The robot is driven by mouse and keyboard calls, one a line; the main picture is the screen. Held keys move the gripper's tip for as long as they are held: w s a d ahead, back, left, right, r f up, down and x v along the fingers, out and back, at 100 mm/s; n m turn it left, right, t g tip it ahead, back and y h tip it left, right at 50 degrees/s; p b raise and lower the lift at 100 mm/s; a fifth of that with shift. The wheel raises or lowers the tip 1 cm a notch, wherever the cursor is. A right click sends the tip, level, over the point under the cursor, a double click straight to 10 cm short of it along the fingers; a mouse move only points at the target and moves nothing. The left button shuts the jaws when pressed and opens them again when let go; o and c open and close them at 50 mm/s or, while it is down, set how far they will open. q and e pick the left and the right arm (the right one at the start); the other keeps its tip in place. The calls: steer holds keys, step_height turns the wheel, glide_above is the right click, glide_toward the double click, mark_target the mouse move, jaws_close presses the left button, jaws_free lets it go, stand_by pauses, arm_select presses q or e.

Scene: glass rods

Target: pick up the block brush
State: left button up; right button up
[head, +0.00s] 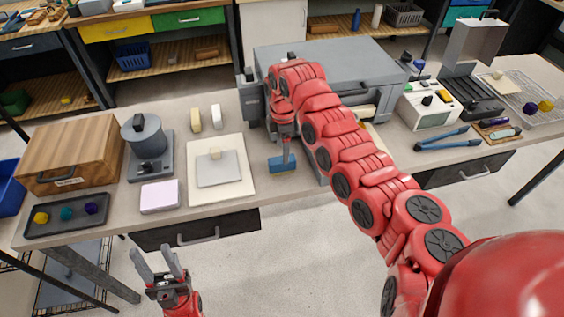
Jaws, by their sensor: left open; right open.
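A blue block (282,165), which looks like the block brush, lies near the front edge of the bench, right of the pale square board. My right gripper (286,156) points down right at the blue block, its fingers at the block's upper side. The fingers overlap in this view, so their gap and any contact with the block cannot be made out. My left gripper (159,268) is open and empty, low in front of the bench and well away from the block.
The pale board (234,188) carries a grey plate. A lilac block (160,196), a grey round device (143,138), a wooden box (72,156) and a tray (66,216) stand left. A large grey machine (325,62) stands behind my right arm. Blue-handled tongs (443,139) lie right.

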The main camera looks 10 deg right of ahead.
mark_target(282, 166)
steer(key=shift+f+p, duration=0.45)
steer(key=shift+f, duration=0.05)
steer(key=f+p, duration=0.1)
steer(key=f, duration=0.1)
steer(key=f+p, duration=0.1)
steer(key=shift+s+a+f, duration=0.15)
steer(key=shift+a+f, duration=0.05)
steer(key=shift+f, duration=0.5)
steer(key=shift+d, duration=0.1)
steer(key=shift+f, duration=0.25)
jaws_close()
